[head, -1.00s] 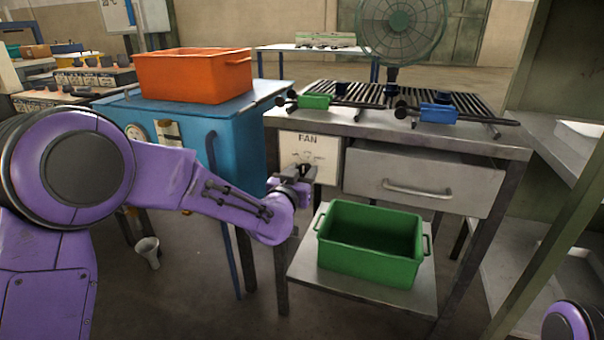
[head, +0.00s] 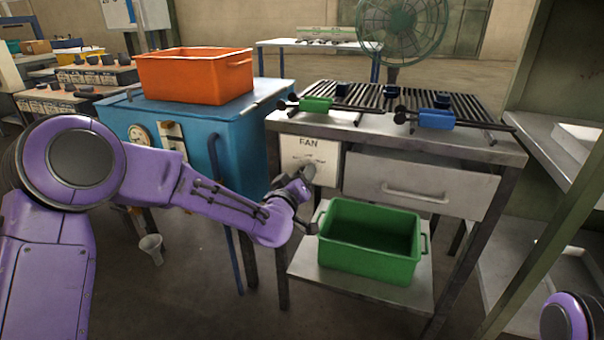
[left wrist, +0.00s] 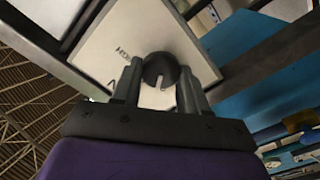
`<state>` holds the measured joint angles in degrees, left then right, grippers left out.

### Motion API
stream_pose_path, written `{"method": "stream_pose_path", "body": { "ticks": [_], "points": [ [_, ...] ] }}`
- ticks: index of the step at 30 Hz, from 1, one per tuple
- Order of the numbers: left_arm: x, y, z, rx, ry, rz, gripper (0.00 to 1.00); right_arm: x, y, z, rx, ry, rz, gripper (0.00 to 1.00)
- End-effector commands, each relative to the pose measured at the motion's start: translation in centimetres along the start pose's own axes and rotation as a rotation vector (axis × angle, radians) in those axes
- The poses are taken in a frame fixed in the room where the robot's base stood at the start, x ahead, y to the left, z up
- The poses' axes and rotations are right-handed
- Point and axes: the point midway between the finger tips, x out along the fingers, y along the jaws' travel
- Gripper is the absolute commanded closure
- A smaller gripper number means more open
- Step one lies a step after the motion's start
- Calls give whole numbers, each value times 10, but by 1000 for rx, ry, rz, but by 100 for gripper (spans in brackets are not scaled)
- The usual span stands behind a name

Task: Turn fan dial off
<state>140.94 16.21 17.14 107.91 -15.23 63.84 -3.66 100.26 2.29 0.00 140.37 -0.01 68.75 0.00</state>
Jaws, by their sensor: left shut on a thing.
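The fan panel (head: 305,150) is a pale plate marked FAN on the front of the metal table, left of its drawer. My left gripper (head: 303,180) is in front of the panel's lower right part and hides the dial in the head view. In the left wrist view, the dark round fan dial (left wrist: 160,66), with a pale mark, sits between the two fingers of the left gripper (left wrist: 160,88), which is shut on it. The pale panel (left wrist: 120,38) lies behind. My right gripper is out of view.
A green bin (head: 366,245) stands on the lower shelf below the drawer (head: 420,188). A blue cabinet (head: 185,115) bearing an orange bin (head: 195,78) is on the left. The fan (head: 402,25) stands behind the table.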

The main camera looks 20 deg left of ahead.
Motion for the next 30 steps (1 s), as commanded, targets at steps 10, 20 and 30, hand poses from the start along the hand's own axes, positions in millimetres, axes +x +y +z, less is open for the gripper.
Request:
{"method": "stream_pose_path", "body": {
  "ticks": [10,20,30],
  "points": [
    [0,-1,1,-122,-3,-1,87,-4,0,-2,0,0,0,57],
    [0,-1,2,-139,-3,0,87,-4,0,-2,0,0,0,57],
    [0,-1,1,-138,-2,0,31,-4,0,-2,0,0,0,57]
  ]
}}
